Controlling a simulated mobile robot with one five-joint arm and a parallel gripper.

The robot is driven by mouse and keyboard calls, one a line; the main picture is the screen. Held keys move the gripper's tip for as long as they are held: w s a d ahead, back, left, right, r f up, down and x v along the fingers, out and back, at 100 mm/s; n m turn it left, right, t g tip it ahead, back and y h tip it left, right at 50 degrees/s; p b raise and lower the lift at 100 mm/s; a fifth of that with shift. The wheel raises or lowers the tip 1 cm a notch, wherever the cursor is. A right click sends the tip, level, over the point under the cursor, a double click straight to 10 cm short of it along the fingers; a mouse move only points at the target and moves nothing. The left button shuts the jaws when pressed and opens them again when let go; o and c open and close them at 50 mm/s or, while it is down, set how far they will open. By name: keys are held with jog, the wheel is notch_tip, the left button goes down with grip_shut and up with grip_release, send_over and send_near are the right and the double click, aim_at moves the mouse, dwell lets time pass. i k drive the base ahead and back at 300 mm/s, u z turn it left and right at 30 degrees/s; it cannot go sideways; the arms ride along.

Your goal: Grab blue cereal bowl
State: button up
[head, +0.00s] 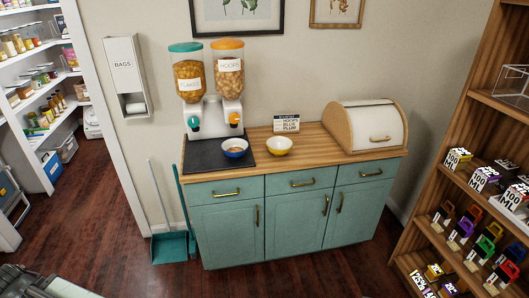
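The blue cereal bowl (235,152) sits upright on a dark mat (199,158) at the left end of the wooden counter. Some brownish contents show inside it. It stands in front of the cereal dispenser (208,115), toward the right spout. A yellow bowl (279,149) stands just to its right on the bare wood and looks empty. I do not see my gripper in the head view, and nothing touches the blue bowl.
A sign card (287,123) and a bread box (367,126) stand further right on the counter. Green cabinets (293,221) are below. A broom and dustpan (171,244) lean at left. Shelves (447,185) stand at right. The dark floor in front is open.

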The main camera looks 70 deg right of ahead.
aim_at(235, 148)
jog(key=z, duration=0.45)
jog(key=i, duration=1)
jog(key=u, duration=0.05)
